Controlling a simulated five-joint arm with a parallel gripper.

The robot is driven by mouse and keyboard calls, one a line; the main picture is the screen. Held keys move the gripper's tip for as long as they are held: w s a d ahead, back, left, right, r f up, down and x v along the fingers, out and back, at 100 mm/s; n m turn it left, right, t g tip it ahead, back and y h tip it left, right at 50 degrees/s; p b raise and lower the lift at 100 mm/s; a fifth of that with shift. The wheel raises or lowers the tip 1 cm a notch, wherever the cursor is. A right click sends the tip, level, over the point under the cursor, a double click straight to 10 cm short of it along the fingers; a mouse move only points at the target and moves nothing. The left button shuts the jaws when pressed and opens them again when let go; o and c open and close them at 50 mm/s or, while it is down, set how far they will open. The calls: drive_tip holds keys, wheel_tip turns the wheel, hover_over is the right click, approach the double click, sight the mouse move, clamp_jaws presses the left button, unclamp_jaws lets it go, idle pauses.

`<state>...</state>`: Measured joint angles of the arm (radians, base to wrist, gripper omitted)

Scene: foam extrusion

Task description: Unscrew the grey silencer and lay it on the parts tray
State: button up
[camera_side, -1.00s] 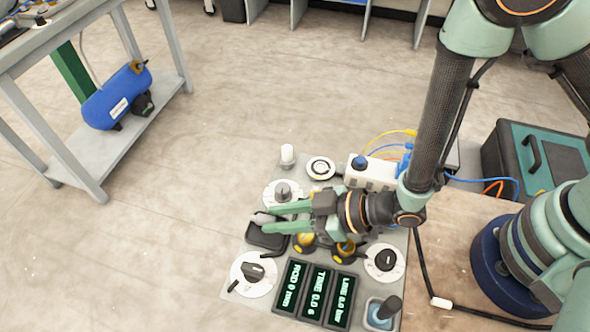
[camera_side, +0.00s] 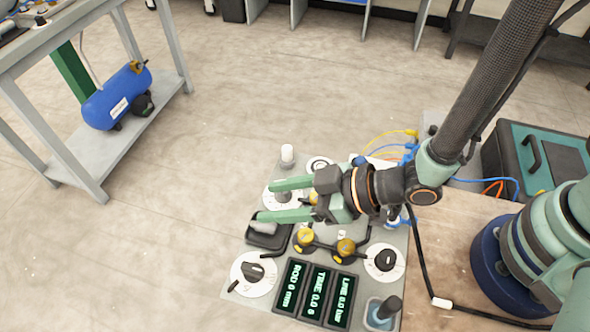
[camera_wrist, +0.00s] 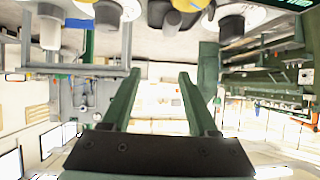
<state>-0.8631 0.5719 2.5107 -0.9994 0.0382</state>
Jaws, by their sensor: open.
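The grey silencer (camera_side: 263,228) lies in the small black parts tray (camera_side: 270,242) in the side view, partly covered by one of my fingers. My gripper (camera_side: 268,201) is open, with its two green fingers spread and nothing between them. The nearer finger passes above the tray and the silencer; the farther one is over a white round dial plate. In the wrist view my gripper (camera_wrist: 159,75) also shows apart and empty. I cannot clearly tell the silencer in that view.
A white cylinder (camera_side: 287,153) stands at the panel's far edge. Yellow-capped fittings (camera_side: 305,238) stand beside the tray under my wrist. A black knob (camera_side: 253,271), displays (camera_side: 318,293) and another knob (camera_side: 384,260) are nearer. The floor left of the panel is clear.

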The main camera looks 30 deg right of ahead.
drive_tip(key=shift+w+d+r, duration=0.15)
drive_tip(key=shift+r, duration=0.15)
drive_tip(key=shift+w+d+m+g+h, duration=0.25)
drive_tip(key=shift+w+d+g+h, duration=0.4)
drive_tip(key=shift+h, duration=0.35)
drive_tip(key=shift+w+d+m+g+h, duration=0.25)
drive_tip(key=shift+w+d+g+h, duration=0.2)
drive_tip(key=shift+d+g+h, duration=0.45)
drive_tip(key=w+d+f+g+h, duration=0.1)
drive_tip(key=w+d+g+h, duration=0.1)
drive_tip(key=d+g, duration=0.1)
drive_tip(key=w+d+f+g+h, duration=0.1)
drive_tip(key=w+d+g+h, duration=0.1)
drive_tip(key=d+g+h, duration=0.1)
drive_tip(key=w+d+f+g+h, duration=0.1)
drive_tip(key=w+d+g+h, duration=0.1)
drive_tip(key=g+h, duration=0.1)
drive_tip(key=shift+d+f+m+g, duration=0.25)
drive_tip(key=shift+d+m+g, duration=0.15)
drive_tip(key=shift+g, duration=0.15)
drive_tip(key=a+v, duration=0.1)
drive_tip(key=v, duration=0.7)
drive_tip(key=s+d+r+n+t+y, duration=0.2)
drive_tip(key=s+d+r+n+t, duration=0.1)
drive_tip(key=n, duration=0.9)
drive_tip(key=shift+s+d+r+t+y, duration=0.15)
drive_tip(key=shift+s+d+t+y, duration=0.15)
drive_tip(key=shift+s+t, duration=0.6)
